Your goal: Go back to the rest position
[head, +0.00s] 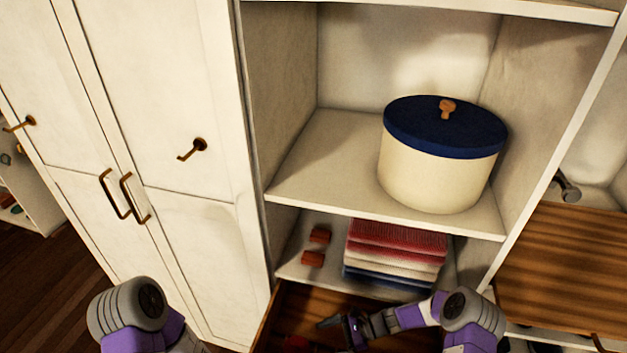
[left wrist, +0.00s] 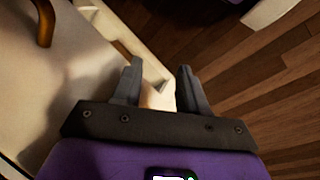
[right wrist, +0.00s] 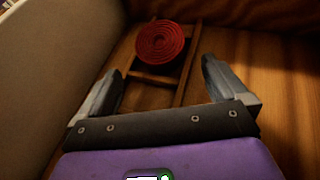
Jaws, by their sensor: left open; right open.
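My right gripper (right wrist: 160,85) is open and empty in the right wrist view. It is over an open wooden drawer (right wrist: 285,75) that has a red rolled cloth (right wrist: 160,47) among wooden dividers. In the head view my right gripper (head: 335,322) shows small at the bottom, in front of the lower shelf and above the drawer. My left gripper (left wrist: 160,82) is open in the left wrist view, beside the white cabinet (left wrist: 85,75) and above the wood floor. A pale patch shows between its fingers; I cannot tell what it is. The left gripper is hidden in the head view.
A cream basket (head: 430,180) with a navy lid stands on the middle shelf (head: 330,160). Folded red, white and blue cloths (head: 395,245) and two small reddish blocks (head: 313,258) sit on the shelf below. White cabinet doors (head: 170,110) are shut at left. A wooden surface (head: 570,260) is at right.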

